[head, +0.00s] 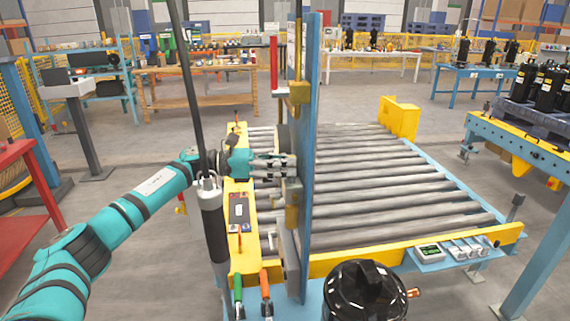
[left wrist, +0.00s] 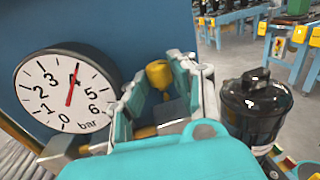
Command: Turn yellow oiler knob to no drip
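The yellow oiler knob (left wrist: 158,75) shows in the left wrist view, against the blue panel (left wrist: 135,25). My left gripper (left wrist: 160,72) has its two fingers apart, one on each side of the knob. I cannot tell whether either finger touches it. In the head view my left gripper (head: 292,165) reaches from the left to the edge of the upright blue panel (head: 312,130); the knob cannot be made out there. My right gripper is not in view.
A round pressure gauge (left wrist: 66,90) is left of the fingers. A black canister (left wrist: 255,105) is to their right. A dark rod with a grey cylinder (head: 213,220) stands beside my arm. The roller conveyor (head: 390,190) lies behind the panel.

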